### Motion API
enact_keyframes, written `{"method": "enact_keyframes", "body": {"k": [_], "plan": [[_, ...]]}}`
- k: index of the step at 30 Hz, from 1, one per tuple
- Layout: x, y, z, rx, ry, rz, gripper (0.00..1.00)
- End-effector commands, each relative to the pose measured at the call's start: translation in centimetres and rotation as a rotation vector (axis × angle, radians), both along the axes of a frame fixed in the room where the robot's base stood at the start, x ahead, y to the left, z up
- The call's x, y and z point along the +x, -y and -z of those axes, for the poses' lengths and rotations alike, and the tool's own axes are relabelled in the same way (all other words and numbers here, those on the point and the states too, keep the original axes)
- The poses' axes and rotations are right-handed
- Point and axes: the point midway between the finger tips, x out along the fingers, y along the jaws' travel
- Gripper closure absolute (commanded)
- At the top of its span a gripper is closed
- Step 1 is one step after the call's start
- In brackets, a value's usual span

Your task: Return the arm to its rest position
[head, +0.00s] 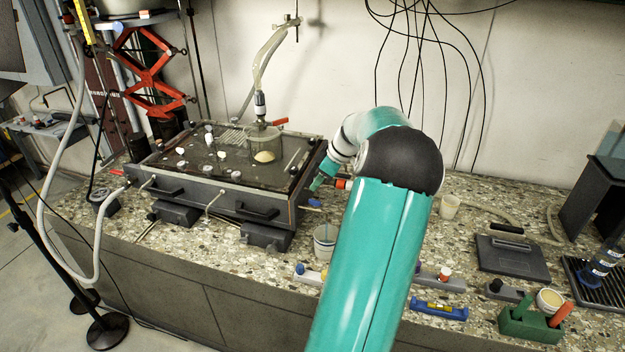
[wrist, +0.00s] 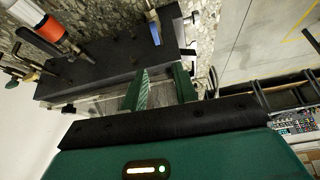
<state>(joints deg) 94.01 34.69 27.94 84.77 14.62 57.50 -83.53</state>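My teal arm (head: 375,250) rises from the bottom of the head view, bends at a black joint and reaches left and down. My gripper (head: 316,184) is beside the right end of the seepage tank (head: 225,195); whether it touches the tank cannot be told. In the wrist view my gripper (wrist: 161,82) shows two green fingers standing apart with nothing held between them. The tank's dark end wall (wrist: 110,65) is just beyond the fingers, with an orange-collared fitting (wrist: 42,30) and a blue-handled valve (wrist: 153,27) on it.
A white cup (head: 325,240) stands in front of the tank's right end. A blue level (head: 438,308), a green holder (head: 530,320) and a dark flat case (head: 512,258) lie on the right of the speckled bench. Black cables (head: 420,60) hang behind the arm.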

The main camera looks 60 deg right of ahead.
Motion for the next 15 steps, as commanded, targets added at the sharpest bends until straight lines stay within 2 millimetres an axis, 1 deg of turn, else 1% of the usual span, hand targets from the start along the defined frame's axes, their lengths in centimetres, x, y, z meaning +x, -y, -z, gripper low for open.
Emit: {"method": "enact_keyframes", "body": {"k": [9, 11, 14, 15], "plan": [[0.0, 0.0, 0.0, 0.0, 0.0, 0.0, 0.71], [0.3, -0.3, -0.1, 0.001, -0.003, -0.003, 0.71], [2.0, -1.9, -0.8, -0.001, -0.024, -0.014, 0.71], [3.2, -3.1, -1.3, -0.002, -0.039, -0.021, 0.71]]}}
